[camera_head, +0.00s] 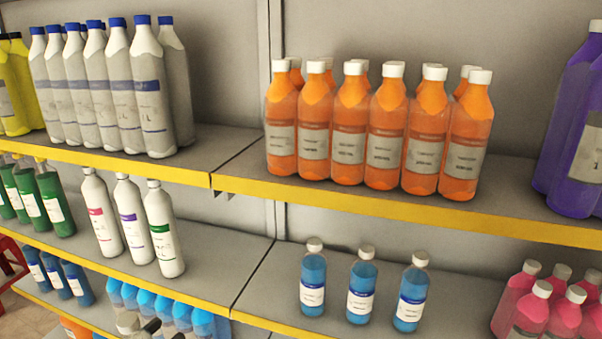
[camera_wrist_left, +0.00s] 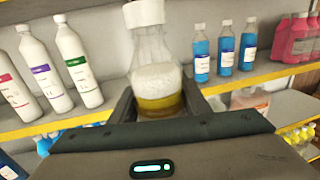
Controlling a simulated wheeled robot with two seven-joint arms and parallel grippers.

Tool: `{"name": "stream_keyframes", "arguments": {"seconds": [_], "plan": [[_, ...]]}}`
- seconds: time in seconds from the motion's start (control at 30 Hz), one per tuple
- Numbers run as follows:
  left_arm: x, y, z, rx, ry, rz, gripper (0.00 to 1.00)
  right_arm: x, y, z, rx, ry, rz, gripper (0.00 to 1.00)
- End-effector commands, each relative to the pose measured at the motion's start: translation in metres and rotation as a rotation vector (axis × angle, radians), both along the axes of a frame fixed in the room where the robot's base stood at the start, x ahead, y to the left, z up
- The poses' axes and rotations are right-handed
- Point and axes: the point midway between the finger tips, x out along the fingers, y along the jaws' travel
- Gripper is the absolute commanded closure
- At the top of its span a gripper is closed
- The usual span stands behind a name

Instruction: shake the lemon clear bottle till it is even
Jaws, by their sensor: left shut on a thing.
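The lemon clear bottle (camera_wrist_left: 155,75) is in the left wrist view, a clear bottle with a white cap. Yellow liquid lies at its bottom, with a pale, whitish foamy layer above it, so the contents look uneven. My left gripper (camera_wrist_left: 157,104) is shut on the bottle, one dark finger on each side of its lower body. My right gripper is not in view.
Yellow-edged shelves stand ahead. Orange bottles (camera_head: 349,125) and grey blue-capped bottles (camera_head: 103,85) fill the upper level. White bottles (camera_head: 162,228), blue bottles (camera_head: 361,288) and pink bottles (camera_head: 537,305) stand lower. A purple jug (camera_head: 577,150) is at the far right.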

Motion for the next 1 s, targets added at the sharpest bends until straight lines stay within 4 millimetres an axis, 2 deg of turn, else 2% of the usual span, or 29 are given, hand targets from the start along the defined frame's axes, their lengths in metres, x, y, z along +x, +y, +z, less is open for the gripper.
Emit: {"name": "stream_keyframes", "arguments": {"seconds": [0.13,0.23,0.3,0.43,0.47,0.57,0.63,0.77,0.9,1.0], "plan": [[0.000,-0.012,0.001,-0.009,-0.003,-0.004,0.89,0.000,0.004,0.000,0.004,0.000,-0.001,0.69],[-0.001,-0.052,0.002,-0.017,-0.003,-0.005,0.89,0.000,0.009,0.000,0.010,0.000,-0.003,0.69],[-0.001,-0.065,0.002,-0.010,-0.004,-0.002,0.89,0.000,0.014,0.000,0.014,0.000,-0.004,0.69],[0.000,-0.059,0.000,-0.002,-0.001,-0.002,0.89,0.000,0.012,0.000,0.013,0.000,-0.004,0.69],[0.000,-0.052,0.000,0.001,0.000,-0.002,0.89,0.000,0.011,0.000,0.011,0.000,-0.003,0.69],[0.000,-0.012,-0.001,0.005,0.002,-0.001,0.89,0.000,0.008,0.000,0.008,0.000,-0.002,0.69],[0.000,-0.001,0.000,-0.002,0.000,-0.003,0.89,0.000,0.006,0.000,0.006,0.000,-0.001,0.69],[0.000,-0.010,0.001,-0.009,-0.003,-0.004,0.89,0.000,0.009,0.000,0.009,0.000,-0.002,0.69],[-0.001,-0.060,0.002,-0.015,-0.004,-0.004,0.89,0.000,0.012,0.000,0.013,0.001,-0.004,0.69],[0.000,-0.064,0.001,-0.006,-0.002,-0.002,0.89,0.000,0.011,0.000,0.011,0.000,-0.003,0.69]]}}
